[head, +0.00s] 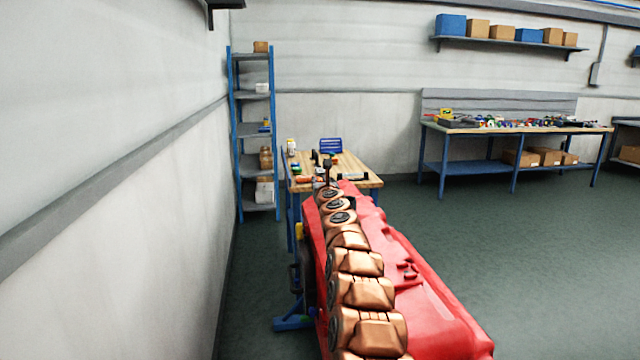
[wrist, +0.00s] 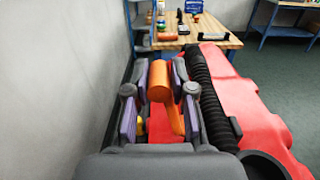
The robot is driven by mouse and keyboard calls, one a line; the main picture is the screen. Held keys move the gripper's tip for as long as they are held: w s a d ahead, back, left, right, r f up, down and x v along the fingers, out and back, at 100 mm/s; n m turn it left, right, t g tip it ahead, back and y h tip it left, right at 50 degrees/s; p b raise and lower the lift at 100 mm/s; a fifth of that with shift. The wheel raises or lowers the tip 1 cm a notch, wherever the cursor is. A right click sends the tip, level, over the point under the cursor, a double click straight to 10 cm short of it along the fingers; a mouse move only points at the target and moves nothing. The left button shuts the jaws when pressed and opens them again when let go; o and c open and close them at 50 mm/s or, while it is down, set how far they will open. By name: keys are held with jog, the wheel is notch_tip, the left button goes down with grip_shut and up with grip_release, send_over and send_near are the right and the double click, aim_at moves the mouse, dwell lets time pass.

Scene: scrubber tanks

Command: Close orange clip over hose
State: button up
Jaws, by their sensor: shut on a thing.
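The orange clip (wrist: 160,90) is in the middle of the wrist view, with a thick rounded upper part and a narrower strip running down to the right. My gripper (wrist: 161,70) has its purple-padded fingers on both sides of the clip and is shut on it. The black ribbed hose (wrist: 206,92) runs just right of the gripper along the red tank (wrist: 250,105). The clip shows beside the hose, not over it. In the head view, my copper arm covers much of the red tank (head: 440,305), and I cannot make out the clip or hose there.
A wooden-topped table (head: 355,172) with small items stands beyond the tank. A blue-framed shelf (head: 256,130) stands by the left wall (head: 110,130). A long workbench (head: 510,128) is at the back right. The floor right of the tank is clear.

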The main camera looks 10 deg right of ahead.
grip_shut()
jog(key=d+m, duration=0.1)
jog(key=d+m+p, duration=0.1)
jog(key=shift+r+m, duration=0.3)
jog(key=shift+r, duration=0.05)
jog(key=shift+d+m, duration=0.3)
jog(key=shift+d, duration=0.45)
jog(key=o, duration=0.6)
grip_release()
jog(key=shift+o, duration=0.2)
